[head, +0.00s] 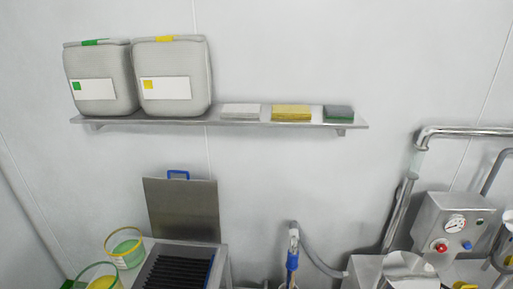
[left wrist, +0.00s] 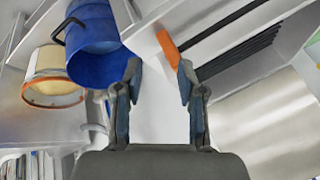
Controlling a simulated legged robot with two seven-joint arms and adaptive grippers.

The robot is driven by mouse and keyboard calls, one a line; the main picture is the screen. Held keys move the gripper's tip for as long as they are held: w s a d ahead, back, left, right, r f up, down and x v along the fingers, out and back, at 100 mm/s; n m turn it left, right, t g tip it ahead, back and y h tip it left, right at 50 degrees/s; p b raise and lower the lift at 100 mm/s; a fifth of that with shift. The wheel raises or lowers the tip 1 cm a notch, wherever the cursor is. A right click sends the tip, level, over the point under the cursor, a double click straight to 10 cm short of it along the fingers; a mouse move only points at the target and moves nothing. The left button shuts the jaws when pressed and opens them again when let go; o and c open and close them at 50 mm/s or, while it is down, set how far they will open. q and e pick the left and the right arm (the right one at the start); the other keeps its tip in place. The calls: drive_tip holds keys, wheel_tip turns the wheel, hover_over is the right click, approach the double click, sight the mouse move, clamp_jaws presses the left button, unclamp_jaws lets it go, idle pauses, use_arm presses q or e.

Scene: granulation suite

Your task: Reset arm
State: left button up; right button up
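My left gripper (left wrist: 160,76) shows in the left wrist view with its two fingers spread apart. The gap between them is empty and a pale surface shows behind. A blue cylindrical container (left wrist: 94,28) is seen beyond the left fingertip, and an orange bar (left wrist: 167,48) beyond the right one. I cannot tell whether either touches a finger. Neither of my arms shows in the head view, and my right gripper is in no view.
The head view shows a wall shelf (head: 230,122) with two grey canisters, a steel unit with a black grille (head: 178,270) and raised lid (head: 182,208), tubs at lower left (head: 126,248), and a gauge box (head: 448,225) with pipes at right. The wall between is clear.

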use_arm(q)
drive_tip(key=s+d+f+n+g+h, duration=0.15)
drive_tip(key=s+n, duration=0.35)
drive_tip(key=s, duration=1.9)
wheel_tip(320, 180, down, 25)
drive_tip(key=s+a+g+b, duration=0.1)
drive_tip(key=s+g+b, duration=0.1)
drive_tip(key=s+a+f+g+b, duration=0.1)
drive_tip(key=s+a+f, duration=0.2)
drive_tip(key=s+f, duration=1.5)
wheel_tip(320, 180, down, 2)
drive_tip(key=shift+s+f, duration=0.2)
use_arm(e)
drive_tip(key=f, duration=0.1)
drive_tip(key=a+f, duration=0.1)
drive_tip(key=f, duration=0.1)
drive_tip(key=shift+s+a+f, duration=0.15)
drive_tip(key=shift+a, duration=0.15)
use_arm(q)
drive_tip(key=shift+a, duration=0.15)
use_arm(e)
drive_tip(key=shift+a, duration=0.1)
